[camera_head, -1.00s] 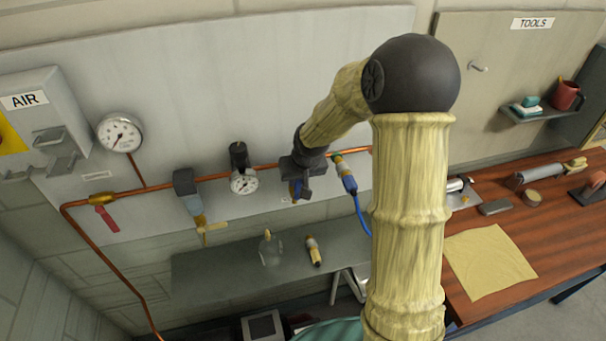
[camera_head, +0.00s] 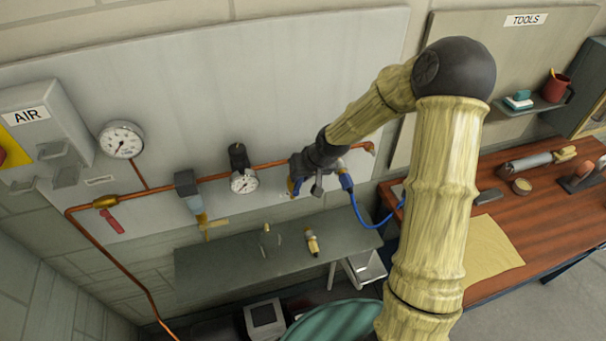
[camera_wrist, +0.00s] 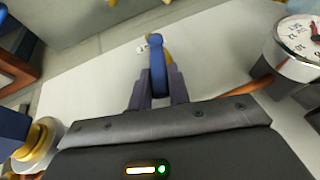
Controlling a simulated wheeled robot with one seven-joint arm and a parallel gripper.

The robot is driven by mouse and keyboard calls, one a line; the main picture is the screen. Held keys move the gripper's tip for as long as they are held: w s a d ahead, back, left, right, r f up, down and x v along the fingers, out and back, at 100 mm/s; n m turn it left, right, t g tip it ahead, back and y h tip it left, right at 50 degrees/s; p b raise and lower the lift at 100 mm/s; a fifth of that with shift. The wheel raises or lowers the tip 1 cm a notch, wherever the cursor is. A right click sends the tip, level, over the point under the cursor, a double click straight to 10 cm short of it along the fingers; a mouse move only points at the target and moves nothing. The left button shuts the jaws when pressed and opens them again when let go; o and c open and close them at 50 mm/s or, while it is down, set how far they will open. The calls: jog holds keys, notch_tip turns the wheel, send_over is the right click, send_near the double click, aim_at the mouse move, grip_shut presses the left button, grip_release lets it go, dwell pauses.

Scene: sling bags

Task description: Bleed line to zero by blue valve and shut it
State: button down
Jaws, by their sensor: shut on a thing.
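The blue valve shows in the wrist view as a blue handle (camera_wrist: 157,62) upright between my fingers. My gripper (camera_wrist: 159,92) is shut on this handle. In the head view my gripper (camera_head: 317,182) is at the copper pipe, and a blue part of the valve (camera_head: 294,187) shows just left of it. The valve body is mostly hidden behind my gripper. A small round gauge (camera_head: 244,182) sits on the line to the left, and also shows in the wrist view (camera_wrist: 298,36). A larger dial (camera_head: 121,140) is farther left. I cannot read either value surely.
A blue hose coupling (camera_head: 346,181) is close right of my gripper, with its hose hanging down. A red-handled valve (camera_head: 110,217) is far left. A grey shelf (camera_head: 215,265) below bears a brass-and-black fitting (camera_head: 312,243). A wooden bench (camera_head: 545,215) stands right.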

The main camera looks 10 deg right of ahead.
jog(key=c, duration=1.3)
grip_release()
jog(key=v, duration=1.7)
jog(key=shift+s+d+r, duration=0.1)
jog(key=shift+s+r, duration=0.05)
jog(key=shift+a, duration=0.2)
grip_shut()
jog(key=w+a+f+g+h+b, duration=0.3)
jog(key=w+a+h, duration=0.2)
jog(key=a, duration=0.5)
jog(key=shift+a+f+n+h, duration=0.2)
jog(key=shift+a+n+h, duration=0.1)
jog(key=shift+h, duration=0.6)
